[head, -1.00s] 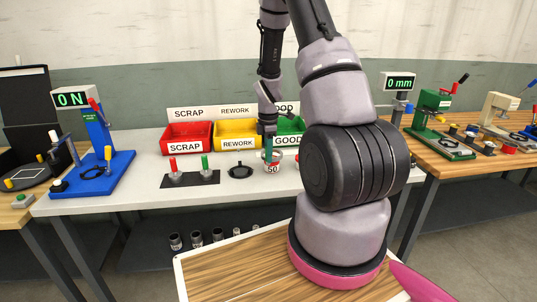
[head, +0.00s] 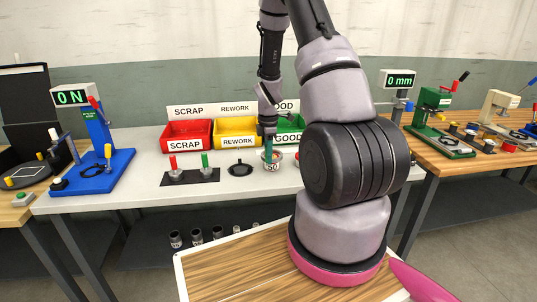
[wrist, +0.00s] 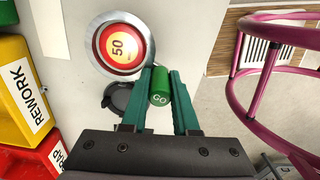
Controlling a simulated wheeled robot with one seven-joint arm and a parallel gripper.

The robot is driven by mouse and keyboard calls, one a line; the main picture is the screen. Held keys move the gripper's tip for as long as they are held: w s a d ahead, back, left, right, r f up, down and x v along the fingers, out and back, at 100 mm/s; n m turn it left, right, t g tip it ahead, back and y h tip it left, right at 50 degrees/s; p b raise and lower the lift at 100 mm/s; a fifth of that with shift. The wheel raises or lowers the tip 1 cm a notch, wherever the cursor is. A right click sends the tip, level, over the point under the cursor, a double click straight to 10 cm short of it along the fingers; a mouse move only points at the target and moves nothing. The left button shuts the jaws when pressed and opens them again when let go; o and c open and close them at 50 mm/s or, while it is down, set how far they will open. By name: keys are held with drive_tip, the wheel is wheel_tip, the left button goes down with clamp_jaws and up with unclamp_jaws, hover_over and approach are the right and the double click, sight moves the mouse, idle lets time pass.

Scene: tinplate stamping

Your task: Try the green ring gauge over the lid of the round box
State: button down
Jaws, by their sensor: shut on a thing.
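My gripper (wrist: 161,72) is shut on the green handle (wrist: 160,87) marked GO of the ring gauge. The gauge's silver ring (wrist: 88,46) shows around the red lid (wrist: 101,46) of the round box in the wrist view. The lid has an orange 50 label. From above, I cannot tell whether the ring is down around the lid or still above it. In the head view the round box (head: 272,168) stands on the white table below my gripper (head: 269,148), with 50 on its side.
A black round holder (head: 240,170) sits left of the box. A black stand (head: 190,177) bears a red and a green handled gauge. Red (head: 188,133), yellow (head: 236,132) and green (head: 291,128) bins stand behind. A blue force tester (head: 98,155) is at left.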

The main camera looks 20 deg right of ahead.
drive_tip(key=shift+f, duration=0.7)
idle(0.4)
drive_tip(key=shift+r, duration=0.25)
idle(0.8)
drive_tip(key=shift+r, duration=1.65)
drive_tip(key=shift+r, duration=0.1)
drive_tip(key=shift+r, duration=1.4)
